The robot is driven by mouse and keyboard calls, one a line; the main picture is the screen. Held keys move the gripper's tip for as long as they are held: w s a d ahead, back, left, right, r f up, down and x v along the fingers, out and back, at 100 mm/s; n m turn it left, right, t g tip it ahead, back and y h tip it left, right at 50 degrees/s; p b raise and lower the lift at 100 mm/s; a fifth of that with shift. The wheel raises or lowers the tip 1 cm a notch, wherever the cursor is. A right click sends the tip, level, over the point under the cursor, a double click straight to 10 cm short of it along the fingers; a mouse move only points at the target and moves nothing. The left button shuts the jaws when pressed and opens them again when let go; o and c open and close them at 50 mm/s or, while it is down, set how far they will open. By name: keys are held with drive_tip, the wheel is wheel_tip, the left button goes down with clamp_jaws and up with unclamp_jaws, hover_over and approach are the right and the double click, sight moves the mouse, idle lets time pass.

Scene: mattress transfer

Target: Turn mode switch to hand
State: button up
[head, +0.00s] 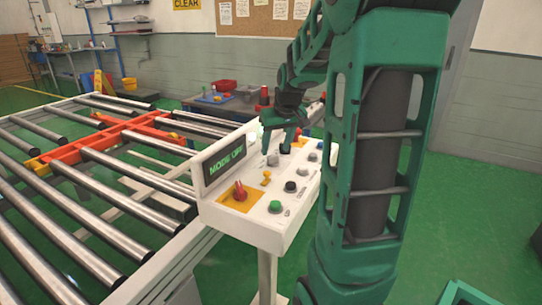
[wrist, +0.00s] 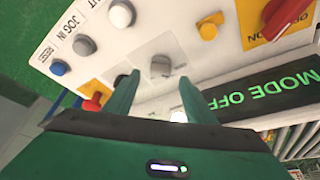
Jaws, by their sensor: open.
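The control panel (head: 262,215) is a white box on a post, and its screen (head: 224,162) reads "MODE OFF". The screen also shows upside down in the wrist view (wrist: 265,98). A grey knob (wrist: 160,66) on a pale square plate, which looks like the mode switch, sits among the panel controls; it also shows in the head view (head: 273,159). My gripper (wrist: 158,80) is open and points down at the panel, with one finger on each side of the grey knob. In the head view my gripper (head: 276,148) is just above it. Contact cannot be told.
Close to the knob are a yellow button (wrist: 208,31), a white button (wrist: 122,14), a red switch (wrist: 96,101) and a larger red switch (head: 240,190) on an orange plate. A roller conveyor (head: 85,205) lies left of the panel. Green floor is open to the right.

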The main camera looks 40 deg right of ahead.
sight(273, 156)
drive_tip(key=shift+x, duration=2.25)
drive_tip(key=shift+a, duration=0.1)
drive_tip(key=c, duration=1)
